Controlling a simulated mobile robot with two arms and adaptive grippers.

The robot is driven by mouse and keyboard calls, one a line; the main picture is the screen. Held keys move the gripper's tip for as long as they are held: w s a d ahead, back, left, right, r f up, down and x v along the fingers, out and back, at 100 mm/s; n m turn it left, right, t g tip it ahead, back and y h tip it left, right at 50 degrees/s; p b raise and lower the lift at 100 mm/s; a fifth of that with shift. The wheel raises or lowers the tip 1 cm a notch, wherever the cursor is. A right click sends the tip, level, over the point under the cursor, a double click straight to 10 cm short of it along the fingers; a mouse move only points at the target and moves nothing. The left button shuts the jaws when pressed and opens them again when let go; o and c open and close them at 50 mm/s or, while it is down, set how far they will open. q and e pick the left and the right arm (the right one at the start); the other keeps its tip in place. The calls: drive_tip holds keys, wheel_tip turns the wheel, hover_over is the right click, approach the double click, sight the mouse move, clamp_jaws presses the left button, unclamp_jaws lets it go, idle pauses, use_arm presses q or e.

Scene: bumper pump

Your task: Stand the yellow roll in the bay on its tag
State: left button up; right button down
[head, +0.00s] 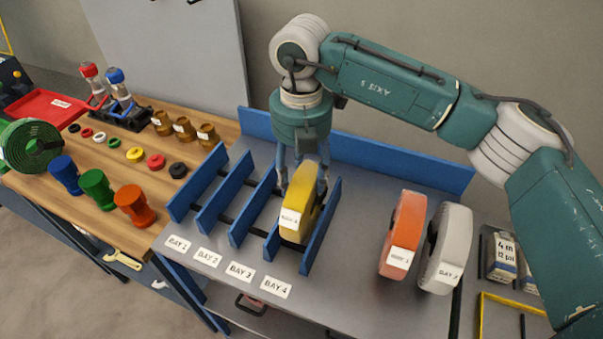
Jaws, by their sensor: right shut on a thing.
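The yellow roll (299,207) stands upright on edge, with a white tag on its front whose number is too small to read surely. My right gripper (304,180) reaches down from above and is shut on the roll's upper part. The roll is at the rightmost slot of the blue divider rack (322,232), between the last two dividers, behind the BAY 4 label (276,287). I cannot tell whether its underside touches the rack floor. Labels BAY 1 (178,243), BAY 2 (207,257) and BAY 3 (239,271) lie further left. My left gripper is out of view.
An orange roll (404,232) and a grey roll (446,248) stand tagged on the grey table to the right. The other rack slots look empty. A blue rail (400,163) runs behind. A wooden bench (140,232) at left holds coloured fittings and a green coil (32,145).

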drive_tip(key=c, duration=0.8)
unclamp_jaws()
drive_tip(key=shift+c, duration=0.2)
drive_tip(key=shift+r, duration=0.35)
wheel_tip(320, 180, up, 12)
drive_tip(key=b, duration=0.3)
drive_tip(key=shift+f, duration=0.25)
drive_tip(key=shift+s+f, duration=0.1)
